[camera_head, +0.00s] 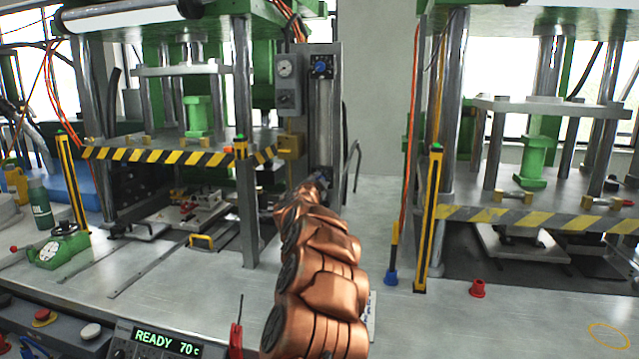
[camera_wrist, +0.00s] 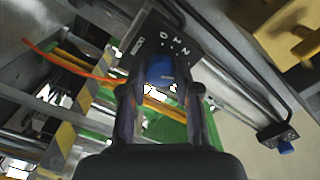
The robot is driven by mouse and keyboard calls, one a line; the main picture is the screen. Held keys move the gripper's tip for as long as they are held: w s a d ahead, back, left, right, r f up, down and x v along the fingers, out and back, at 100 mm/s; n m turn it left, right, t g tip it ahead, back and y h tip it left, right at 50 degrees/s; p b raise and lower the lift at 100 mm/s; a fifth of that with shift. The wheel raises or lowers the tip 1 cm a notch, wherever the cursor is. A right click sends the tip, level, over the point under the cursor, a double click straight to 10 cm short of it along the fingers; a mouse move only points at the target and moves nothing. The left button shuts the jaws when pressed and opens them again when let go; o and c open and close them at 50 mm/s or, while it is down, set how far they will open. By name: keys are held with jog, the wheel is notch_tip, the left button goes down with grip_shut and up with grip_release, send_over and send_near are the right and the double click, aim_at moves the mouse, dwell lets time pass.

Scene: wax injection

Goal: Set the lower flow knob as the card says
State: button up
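A blue knob (camera_wrist: 160,70) on a dark plate with white letters (camera_wrist: 172,40) lies between the fingers of my gripper (camera_wrist: 160,90) in the wrist view. Gaps show on both sides of it, so the fingers look open around it. In the head view my gripper (camera_head: 319,181) is at the lower end of the tall grey panel and hides this lower knob. The upper blue knob (camera_head: 320,65) is at the panel's top; a second blue knob (camera_wrist: 285,147) shows in the wrist view. A white card (camera_head: 371,312) is mostly hidden behind my arm; its writing is unreadable.
A gauge (camera_head: 285,68) sits left of the upper knob. Presses with striped edges (camera_head: 160,155) stand left and right. A yellow block (camera_head: 289,144) juts out left of the panel. A red knob (camera_head: 478,288) stands on the bench, right of my arm.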

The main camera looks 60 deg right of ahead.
jog(key=o, duration=0.4)
jog(key=shift+c, duration=0.2)
jog(key=shift+a, duration=0.1)
jog(key=v, duration=1.1)
jog(key=shift+s+a, duration=0.2)
jog(key=shift+a, duration=0.15)
dwell(0.3)
